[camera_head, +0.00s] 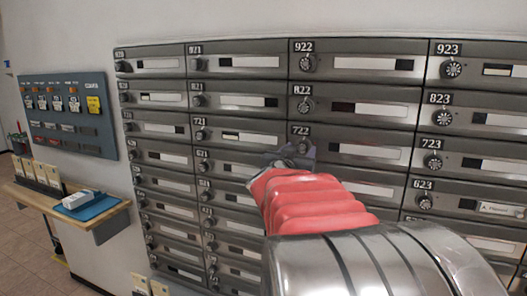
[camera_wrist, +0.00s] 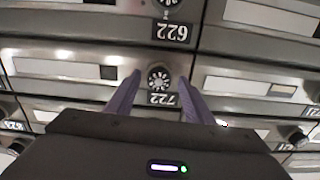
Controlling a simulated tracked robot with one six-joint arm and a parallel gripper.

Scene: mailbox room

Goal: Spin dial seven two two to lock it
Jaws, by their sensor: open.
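The dial of mailbox 722 (camera_wrist: 158,78) is a round black knob with white markings. It sits between the two fingers of my gripper (camera_wrist: 160,76) in the wrist view, which shows the boxes upside down. The fingers are open, with a gap on each side of the dial. In the head view, my gripper (camera_head: 289,158) is at the 722 door, just below its number label (camera_head: 300,131), and hides most of the dial. The door of mailbox 722 (camera_head: 368,150) looks flush with its neighbours.
Dial 822 (camera_head: 303,106) is above and dial 723 (camera_head: 433,162) is to the right. The wrist view shows dial 622 (camera_wrist: 168,2) at its top edge. A wooden shelf (camera_head: 112,213) with a blue tray and a wall panel (camera_head: 65,118) are on the left.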

